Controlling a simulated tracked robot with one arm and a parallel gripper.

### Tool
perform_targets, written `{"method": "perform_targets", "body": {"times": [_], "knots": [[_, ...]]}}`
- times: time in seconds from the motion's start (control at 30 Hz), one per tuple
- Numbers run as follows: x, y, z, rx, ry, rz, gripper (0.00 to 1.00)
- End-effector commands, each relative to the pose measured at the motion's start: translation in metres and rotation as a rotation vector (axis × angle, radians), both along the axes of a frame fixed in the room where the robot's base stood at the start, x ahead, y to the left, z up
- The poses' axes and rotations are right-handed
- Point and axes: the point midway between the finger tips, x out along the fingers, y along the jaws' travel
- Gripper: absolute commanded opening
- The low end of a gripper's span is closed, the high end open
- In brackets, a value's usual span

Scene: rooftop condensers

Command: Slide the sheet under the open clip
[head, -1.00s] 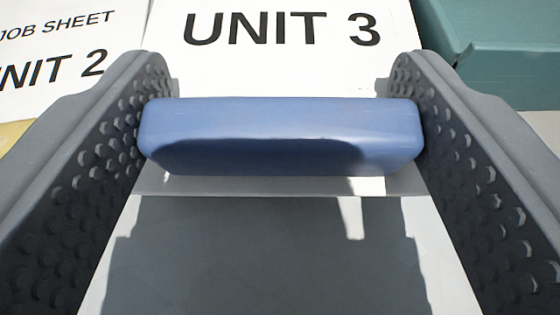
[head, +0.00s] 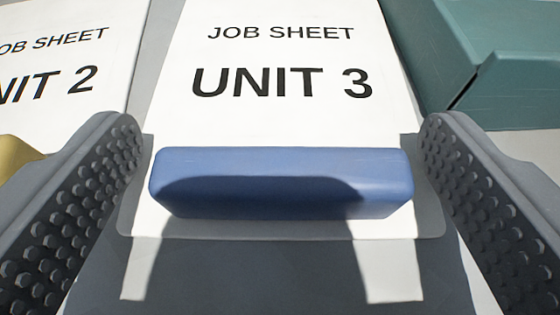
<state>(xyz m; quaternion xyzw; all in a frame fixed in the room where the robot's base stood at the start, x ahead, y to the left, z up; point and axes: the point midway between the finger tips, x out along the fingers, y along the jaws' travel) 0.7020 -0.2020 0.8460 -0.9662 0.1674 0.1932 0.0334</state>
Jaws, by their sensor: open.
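A white sheet printed "JOB SHEET UNIT 3" (head: 280,58) lies flat in the middle, running up out of the picture. A blue bar (head: 285,183) with rounded edges lies across its near end, over a pale strip with rounded corners (head: 290,229). My gripper (head: 283,165) is open, with one grey dimpled finger beyond each end of the bar. Narrow gaps show between the fingers and the bar. I cannot make out an open clip in this view. The far end of the sheet is out of view.
A second sheet, "UNIT 2" (head: 55,55), lies to the left, cut off by the picture edge. A teal box-like thing (head: 490,60) stands at the upper right. A yellow thing (head: 15,155) shows at the left edge. Grey surface (head: 157,65) separates the two sheets.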

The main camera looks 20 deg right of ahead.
Motion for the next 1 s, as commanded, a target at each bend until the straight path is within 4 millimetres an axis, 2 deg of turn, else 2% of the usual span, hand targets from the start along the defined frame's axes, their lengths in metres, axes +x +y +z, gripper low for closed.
{"method": "perform_targets", "body": {"times": [0.67,1.0], "knots": [[-0.091,0.037,0.044,-0.001,-0.003,0.000,0.85],[-0.102,0.042,0.045,-0.003,-0.005,0.004,0.85]]}}
